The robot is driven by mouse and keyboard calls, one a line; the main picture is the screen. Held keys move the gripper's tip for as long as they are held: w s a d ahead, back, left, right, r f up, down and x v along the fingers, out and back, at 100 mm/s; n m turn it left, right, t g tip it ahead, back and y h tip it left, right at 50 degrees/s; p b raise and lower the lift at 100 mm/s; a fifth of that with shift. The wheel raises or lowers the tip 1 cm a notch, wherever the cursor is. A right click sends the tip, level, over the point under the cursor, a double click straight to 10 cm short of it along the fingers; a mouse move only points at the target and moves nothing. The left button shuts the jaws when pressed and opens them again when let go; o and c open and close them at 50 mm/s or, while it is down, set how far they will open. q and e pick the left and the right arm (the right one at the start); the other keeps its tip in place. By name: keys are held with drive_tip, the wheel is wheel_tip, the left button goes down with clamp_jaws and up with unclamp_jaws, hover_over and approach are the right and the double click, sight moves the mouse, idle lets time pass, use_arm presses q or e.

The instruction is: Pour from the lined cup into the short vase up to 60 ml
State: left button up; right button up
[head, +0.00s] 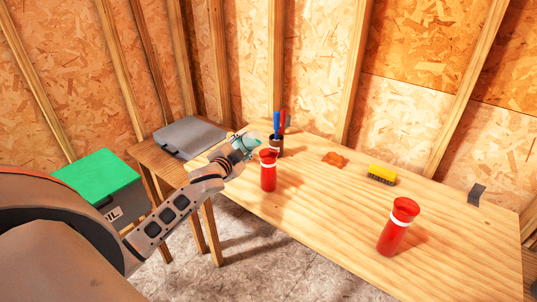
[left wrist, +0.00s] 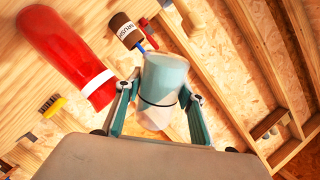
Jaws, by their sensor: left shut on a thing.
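My left gripper (head: 243,148) is shut around the lined cup (left wrist: 162,85), a pale teal and white cup with a dark line round it. In the head view the cup (head: 250,138) is small and partly hidden by the gripper; it looks tilted, above the table beside a red vase (head: 268,174). This vase has a white band near its top and also shows in the left wrist view (left wrist: 65,48), apart from the cup. A second red banded vase (head: 395,233) stands at the right front. I cannot tell which is the short one, or see any liquid. My right gripper is out of view.
A brown pot (head: 276,147) with blue and red tools stands behind the near vase. A yellow brush (head: 382,174), an orange lump (head: 335,160) and a dark grey strip (head: 476,194) lie farther right. A grey case (head: 190,137) is on the side table.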

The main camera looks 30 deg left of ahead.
use_arm(q)
drive_tip(key=shift+f, duration=0.15)
drive_tip(key=shift+m, duration=0.3)
idle(0.6)
drive_tip(key=shift+r, duration=0.35)
idle(0.5)
drive_tip(key=shift+r+m+y, duration=0.15)
drive_tip(key=shift+m+y, duration=0.15)
drive_tip(key=shift+m, duration=0.2)
idle(0.5)
idle(0.5)
drive_tip(key=shift+m, duration=0.3)
idle(0.5)
drive_tip(key=shift+f, duration=0.2)
idle(0.4)
drive_tip(key=shift+m, duration=0.3)
